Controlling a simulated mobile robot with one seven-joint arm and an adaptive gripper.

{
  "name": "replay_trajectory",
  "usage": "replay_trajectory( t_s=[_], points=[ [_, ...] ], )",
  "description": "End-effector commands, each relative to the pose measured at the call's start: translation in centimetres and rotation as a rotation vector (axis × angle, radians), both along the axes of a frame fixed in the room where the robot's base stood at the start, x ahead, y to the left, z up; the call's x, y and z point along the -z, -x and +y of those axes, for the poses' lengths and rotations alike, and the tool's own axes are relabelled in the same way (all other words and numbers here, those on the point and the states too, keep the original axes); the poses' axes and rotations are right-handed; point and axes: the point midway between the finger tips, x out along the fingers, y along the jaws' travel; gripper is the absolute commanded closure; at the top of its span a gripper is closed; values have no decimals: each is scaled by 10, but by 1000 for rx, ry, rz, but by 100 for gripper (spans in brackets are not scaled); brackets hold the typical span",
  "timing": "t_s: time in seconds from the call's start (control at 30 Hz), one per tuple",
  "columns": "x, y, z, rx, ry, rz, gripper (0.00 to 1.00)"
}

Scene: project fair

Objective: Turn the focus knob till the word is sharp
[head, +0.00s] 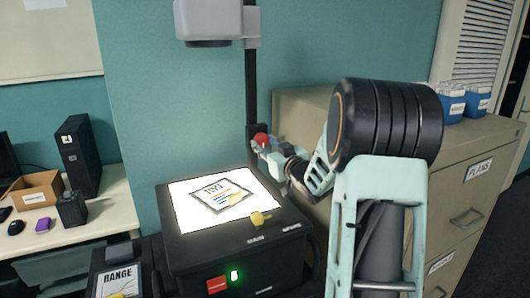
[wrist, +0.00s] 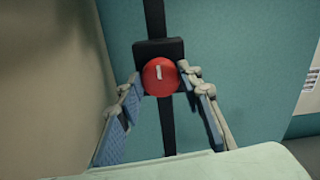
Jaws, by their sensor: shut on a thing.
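The red focus knob (head: 262,139) sits on a dark carriage on the overhead projector's black post (head: 251,75). In the wrist view the round knob (wrist: 160,77) faces me, with a short white mark standing nearly upright a little above its middle. My gripper (head: 264,146) is at the knob, and in the wrist view its two fingers (wrist: 159,80) close on the knob's left and right sides. The projector's lit stage (head: 180,207) carries a sheet (head: 208,199) with a printed heading and coloured lines. The projected word is in neither view, so its sharpness cannot be seen.
The grey projector head (head: 208,22) hangs above the stage. A yellow knob-like piece (head: 260,218) is at the stage's front edge. Filing cabinets (head: 465,185) stand close to my arm on the right. A desk (head: 105,212) with a box and speakers is left.

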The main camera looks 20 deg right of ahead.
Motion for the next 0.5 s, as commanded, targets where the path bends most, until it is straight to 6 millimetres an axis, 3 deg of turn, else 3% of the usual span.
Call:
replay_trajectory(
  t_s=[0.5],
  points=[
    [2, 0, 0, 0, 314, -12, 91]
  ],
)
